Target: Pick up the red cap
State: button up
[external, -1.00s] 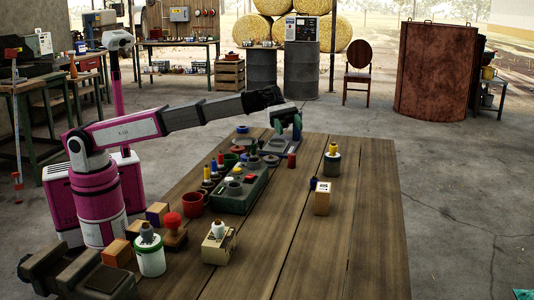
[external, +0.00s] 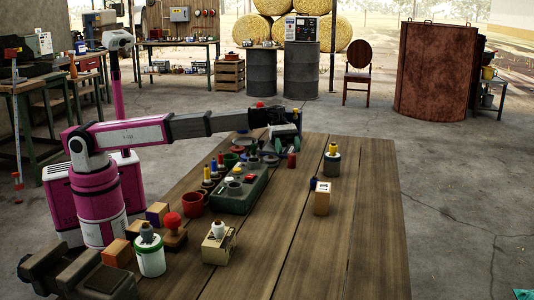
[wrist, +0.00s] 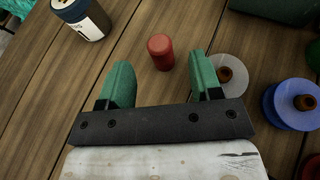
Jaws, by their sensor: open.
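The red cap (wrist: 161,52) is a small red cylinder standing on the wooden planks. In the external view it appears to be the red cylinder (external: 291,160) near the far end of the table. My gripper (wrist: 162,74) is open and empty, its two green fingers apart. In the wrist view the cap shows between and beyond the fingertips, closer to the right finger, with no visible contact. In the external view my gripper (external: 286,138) is above the far end of the table, beyond the cap; its fingers are small and dark there.
In the wrist view a grey disc (wrist: 232,72) with a brown knob lies beside the right finger, and a blue disc (wrist: 285,108) lies farther right. A labelled jar (wrist: 88,22) stands at upper left. Bare planks surround the cap.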

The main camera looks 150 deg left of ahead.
aim_at(292, 154)
jog(key=x, duration=0.4)
jog(key=shift+w+d+f, duration=0.1)
jog(key=shift+w+d, duration=0.05)
jog(key=shift+w, duration=0.25)
jog(key=c, duration=1)
